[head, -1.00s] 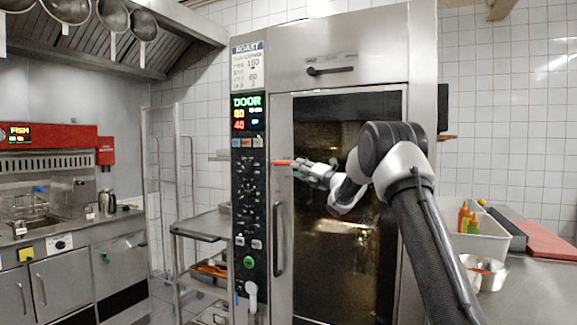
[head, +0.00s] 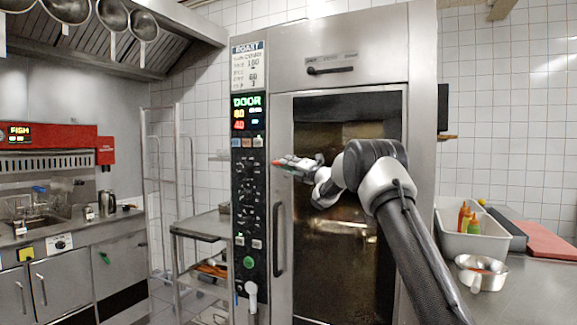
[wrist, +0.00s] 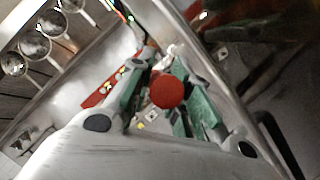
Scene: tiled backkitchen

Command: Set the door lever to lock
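A red-ended lever (head: 276,162) sticks out at the left edge of the tall oven's door (head: 345,115), beside the control panel; I take it for the door lever. My gripper (head: 288,163) is at it, coming from the right. In the wrist view the lever's round red end (wrist: 167,91) lies between the two green-grey fingers (wrist: 160,100), which stand apart on either side. I cannot tell whether they touch it. The lever's shaft and any lock marking are hidden.
The oven's black control panel (head: 248,195) stands just left of my gripper. A vertical door handle (head: 278,240) is below it, and a dark horizontal lever (head: 330,71) is above the door. A steel counter with a tub (head: 470,243) and a bowl (head: 482,272) is at right.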

